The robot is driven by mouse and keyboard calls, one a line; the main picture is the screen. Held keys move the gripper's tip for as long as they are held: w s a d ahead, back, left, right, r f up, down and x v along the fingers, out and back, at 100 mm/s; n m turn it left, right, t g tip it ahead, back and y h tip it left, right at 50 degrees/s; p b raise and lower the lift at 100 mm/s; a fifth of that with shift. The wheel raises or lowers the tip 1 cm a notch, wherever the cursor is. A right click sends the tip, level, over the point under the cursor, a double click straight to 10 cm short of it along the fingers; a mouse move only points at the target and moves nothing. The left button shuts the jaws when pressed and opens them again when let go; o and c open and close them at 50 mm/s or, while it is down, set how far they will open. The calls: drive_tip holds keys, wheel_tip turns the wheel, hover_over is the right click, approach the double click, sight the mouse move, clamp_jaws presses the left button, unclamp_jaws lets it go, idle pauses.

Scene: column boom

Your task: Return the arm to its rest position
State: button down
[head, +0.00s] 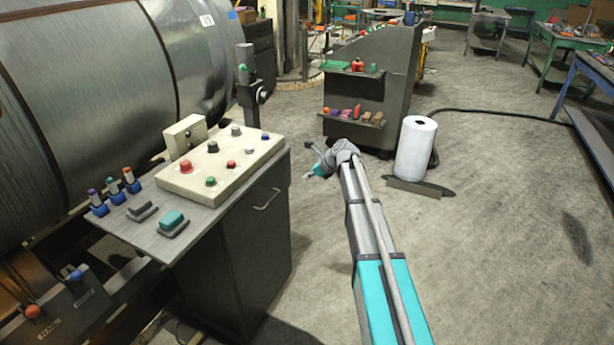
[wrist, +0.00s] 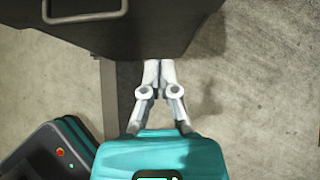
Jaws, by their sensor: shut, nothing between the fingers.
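My arm reaches forward from the bottom of the head view, and its end is bent to the left beyond the dark cabinet. My gripper (head: 307,161) shows small there, beside the cabinet's right side and apart from it. In the wrist view my gripper (wrist: 158,63) points up the picture, its two grey fingers together and empty. The fingertips lie over or near the lower edge of a dark cabinet front, with the floor around them. I cannot tell the exact gap to that front.
A dark cabinet (head: 262,235) carries a control panel (head: 220,160) with coloured buttons. A grey cart (head: 385,75) with shelves stands ahead. A white roll (head: 415,150) stands right of my arm, with a black hose (head: 490,112) behind it. A large metal cylinder (head: 90,80) fills the left. Floor at right is clear.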

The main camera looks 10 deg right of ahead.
drive_tip(key=s+f+n+g+h, duration=0.35)
drive_tip(key=s+n, duration=0.95)
drive_tip(key=s, duration=0.5)
drive_tip(key=s+f+n+g+h, duration=0.2)
drive_tip(key=s+n+h, duration=0.2)
drive_tip(key=s+n, duration=1.15)
wheel_tip(320, 180, up, 14)
drive_tip(key=s+m+p, duration=0.3)
drive_tip(key=p, duration=1.1)
